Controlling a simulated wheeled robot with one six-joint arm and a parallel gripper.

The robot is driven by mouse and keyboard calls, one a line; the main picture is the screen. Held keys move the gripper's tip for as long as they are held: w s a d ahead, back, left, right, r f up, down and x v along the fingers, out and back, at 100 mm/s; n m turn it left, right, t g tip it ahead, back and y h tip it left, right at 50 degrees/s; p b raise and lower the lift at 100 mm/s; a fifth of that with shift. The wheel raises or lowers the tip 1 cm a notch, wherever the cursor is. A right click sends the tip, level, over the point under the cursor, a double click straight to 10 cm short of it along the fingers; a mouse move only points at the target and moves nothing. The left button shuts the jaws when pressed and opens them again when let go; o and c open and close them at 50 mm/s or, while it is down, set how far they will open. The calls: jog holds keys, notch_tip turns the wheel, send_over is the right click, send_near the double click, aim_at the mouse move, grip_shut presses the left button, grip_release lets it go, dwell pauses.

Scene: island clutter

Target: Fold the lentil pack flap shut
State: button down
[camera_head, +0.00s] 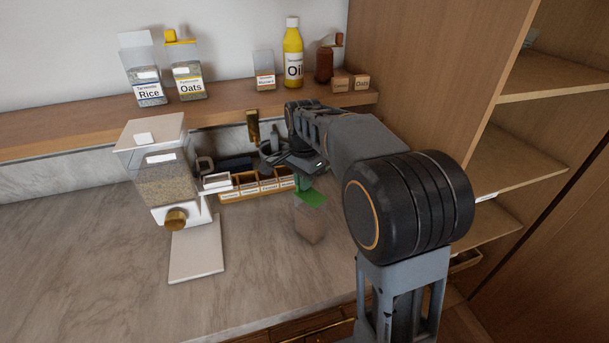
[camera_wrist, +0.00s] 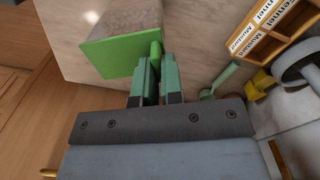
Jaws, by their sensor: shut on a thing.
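The lentil pack (camera_head: 311,226) stands on the counter as a clear, brownish pack, and its body also shows at the top of the wrist view (camera_wrist: 128,17). Its green flap (camera_head: 314,199) is at the pack's top and shows as a flat green panel in the wrist view (camera_wrist: 118,50). My gripper (camera_head: 303,183) is at the flap, above the pack. In the wrist view my gripper (camera_wrist: 160,68) is shut on a green rod-like part at the flap's edge. The fingers partly hide this grip, and I cannot tell the flap's exact angle.
A wooden spice rack (camera_head: 255,190) stands behind and left of the pack. A grain dispenser (camera_head: 165,180) with a white base plate (camera_head: 196,252) is at left. A shelf (camera_head: 220,111) holds Rice, Oats and Oil. A wooden cabinet (camera_head: 425,75) bounds the right. The front counter is clear.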

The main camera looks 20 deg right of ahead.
jog(key=c, duration=1.2)
grip_release()
jog(key=shift+c, duration=0.2)
jog(key=shift+r, duration=0.1)
notch_tip(320, 180, up, 14)
jog(key=shift+p, duration=0.3)
jog(key=shift+f, duration=0.2)
